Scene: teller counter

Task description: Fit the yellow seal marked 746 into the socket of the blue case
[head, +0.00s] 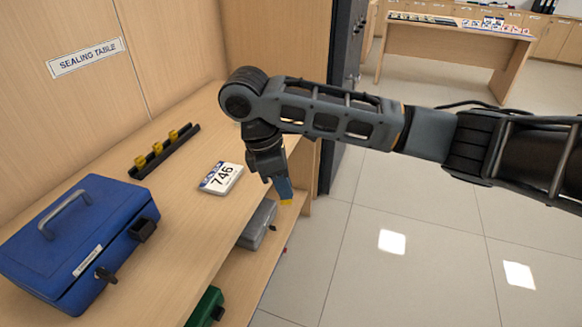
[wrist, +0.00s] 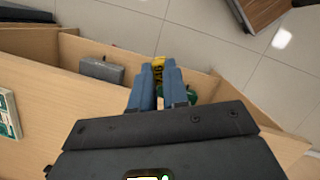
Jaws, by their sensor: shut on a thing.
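The blue case (head: 75,243) stands shut on the table at the left, with a grey handle on its lid. A black socket-like block (head: 143,230) sticks out of its right-hand side, and a dark key or latch (head: 105,274) shows on its front. My gripper (head: 284,190) points down beyond the table's right edge, well away from the case. Its blue fingers are shut on a yellow seal (wrist: 158,66), whose tip also shows in the head view (head: 286,202). The seal bears dark marks too small to read.
A black rack (head: 164,152) with several yellow pieces stands at the back of the table. A white card reading 746 (head: 221,178) lies near it. A grey case (head: 258,225) and a green case (head: 206,307) are on the shelf below. Bare tabletop lies between card and blue case.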

